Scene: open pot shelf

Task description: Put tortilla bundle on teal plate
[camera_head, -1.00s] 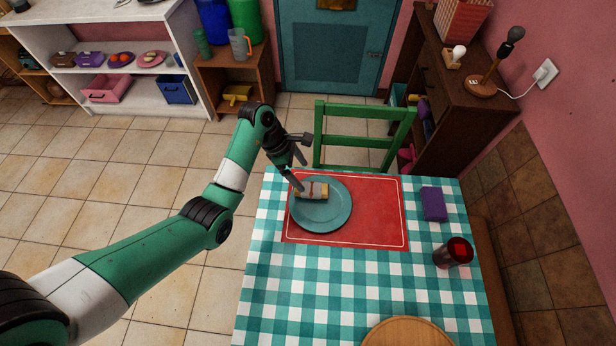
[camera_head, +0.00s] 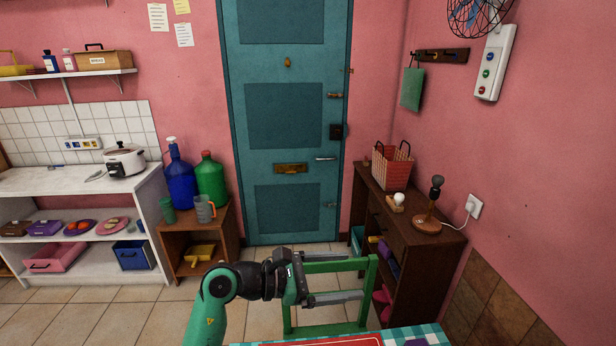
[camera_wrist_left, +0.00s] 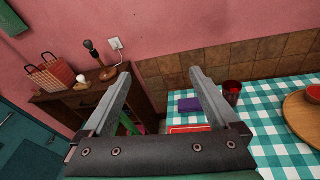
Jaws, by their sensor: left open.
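The teal plate and the tortilla bundle are out of view in both current views. My left gripper (camera_head: 352,289) is open in the head view, raised above the near table edge and in front of the green chair. In the left wrist view its two fingers (camera_wrist_left: 160,76) stand apart with nothing between them. A strip of the red placemat (camera_head: 345,341) shows at the bottom of the head view. My right gripper is not in view.
The green chair (camera_head: 372,290) stands behind the table. On the checkered tablecloth (camera_wrist_left: 270,140) are a purple block (camera_wrist_left: 190,104), a dark red cup (camera_wrist_left: 232,92) and a round wooden board (camera_wrist_left: 298,112). A dark cabinet (camera_head: 425,262) stands at right.

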